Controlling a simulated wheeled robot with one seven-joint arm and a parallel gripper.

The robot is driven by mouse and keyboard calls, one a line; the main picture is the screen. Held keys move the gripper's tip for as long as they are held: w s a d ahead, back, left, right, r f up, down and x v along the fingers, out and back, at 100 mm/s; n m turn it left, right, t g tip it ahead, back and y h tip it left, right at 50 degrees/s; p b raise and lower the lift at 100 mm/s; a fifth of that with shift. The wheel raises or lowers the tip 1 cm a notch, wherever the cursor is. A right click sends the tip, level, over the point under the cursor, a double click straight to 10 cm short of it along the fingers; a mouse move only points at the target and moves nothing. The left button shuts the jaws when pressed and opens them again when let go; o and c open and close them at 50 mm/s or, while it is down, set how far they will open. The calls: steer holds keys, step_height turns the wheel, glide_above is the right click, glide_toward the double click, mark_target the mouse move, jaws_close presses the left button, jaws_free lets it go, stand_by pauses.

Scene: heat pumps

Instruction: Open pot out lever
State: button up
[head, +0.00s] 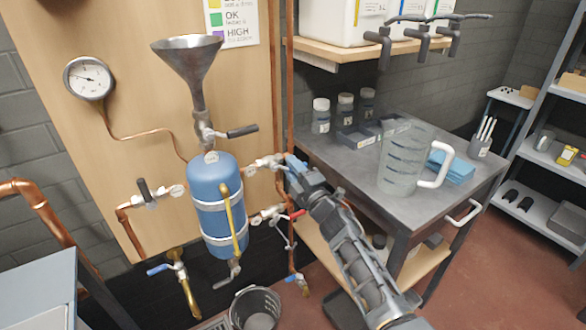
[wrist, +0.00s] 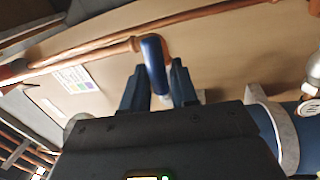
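The pot, a blue tank (head: 212,190) with silver bands, hangs on the wooden panel under a metal funnel (head: 187,60). A valve (head: 262,163) with a round tag sticks out from its upper right side. My gripper (head: 288,165) is at the right end of this valve and hides part of it. In the wrist view, a blue lever (wrist: 154,62) stands between the two fingers of my gripper (wrist: 160,80). The fingers are apart, with narrow gaps beside the lever. The tag writing is too small to read, so I cannot tell which lever is named pot out.
A black-handled valve (head: 242,131) sits under the funnel, and a red lever (head: 297,214) is just below my gripper. Copper pipes run close by. A grey table (head: 340,160) with a glass jug (head: 400,165) stands to the right. A bucket (head: 256,310) is on the floor below.

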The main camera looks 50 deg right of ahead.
steer(key=shift+o, duration=0.9)
steer(key=v, duration=0.7)
steer(key=shift+s, duration=0.35)
steer(key=shift+a+f, duration=0.1)
steer(key=shift+a, duration=0.05)
steer(key=shift+c, duration=0.5)
